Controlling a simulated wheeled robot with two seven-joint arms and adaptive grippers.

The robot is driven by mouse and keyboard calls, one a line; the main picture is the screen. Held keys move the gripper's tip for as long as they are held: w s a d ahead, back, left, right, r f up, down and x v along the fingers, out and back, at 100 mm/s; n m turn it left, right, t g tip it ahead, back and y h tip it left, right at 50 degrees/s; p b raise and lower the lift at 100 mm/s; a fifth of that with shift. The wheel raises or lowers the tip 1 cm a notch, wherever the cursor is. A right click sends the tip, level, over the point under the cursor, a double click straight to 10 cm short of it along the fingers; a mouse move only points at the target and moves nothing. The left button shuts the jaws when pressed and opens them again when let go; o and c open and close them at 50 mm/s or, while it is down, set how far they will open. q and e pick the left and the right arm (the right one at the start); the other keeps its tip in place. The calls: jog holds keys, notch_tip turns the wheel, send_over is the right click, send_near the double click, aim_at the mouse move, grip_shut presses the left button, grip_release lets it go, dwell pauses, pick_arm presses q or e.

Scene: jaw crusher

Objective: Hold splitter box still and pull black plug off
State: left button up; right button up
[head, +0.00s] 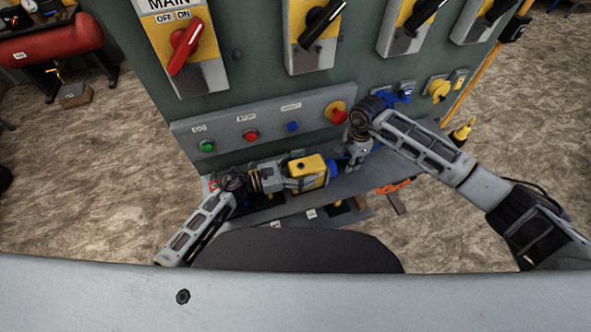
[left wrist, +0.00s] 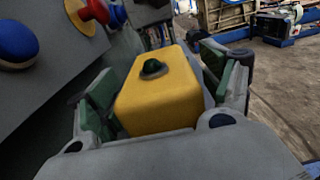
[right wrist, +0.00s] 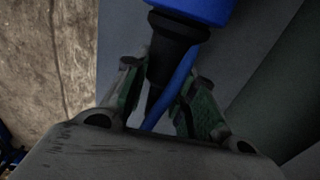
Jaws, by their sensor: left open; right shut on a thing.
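The yellow splitter box (head: 309,166) lies on the narrow grey ledge below the button panel. In the left wrist view the box (left wrist: 160,92) has a dark round knob on top and sits between the fingers of my left gripper (left wrist: 165,88). That gripper is open around it; contact cannot be told. The black plug (right wrist: 174,48) joins a blue socket part (right wrist: 192,8) in the right wrist view. My right gripper (right wrist: 165,95) is shut on the plug, with a blue cable (right wrist: 172,92) running between its fingers. In the head view the blue part (head: 333,168) shows at the box's right end.
The button panel (head: 270,122) with green, red, blue and yellow-red controls rises directly behind the ledge. Large switches, including a red-handled one (head: 184,46), sit above. Blue and yellow connectors (head: 438,89) are at the right. Open floor (head: 90,190) lies to the left.

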pick_arm(q)
jog(key=shift+w+d, duration=0.1)
jog(key=shift+d, duration=0.4)
jog(key=shift+c, duration=0.3)
jog(key=c, duration=1.3)
pick_arm(e)
jog(key=shift+w+d, duration=0.3)
jog(key=shift+d, duration=0.55)
jog(key=shift+w+d, duration=0.3)
jog(key=shift+d, duration=0.5)
dwell(0.4)
pick_arm(q)
jog(key=o, duration=1.6)
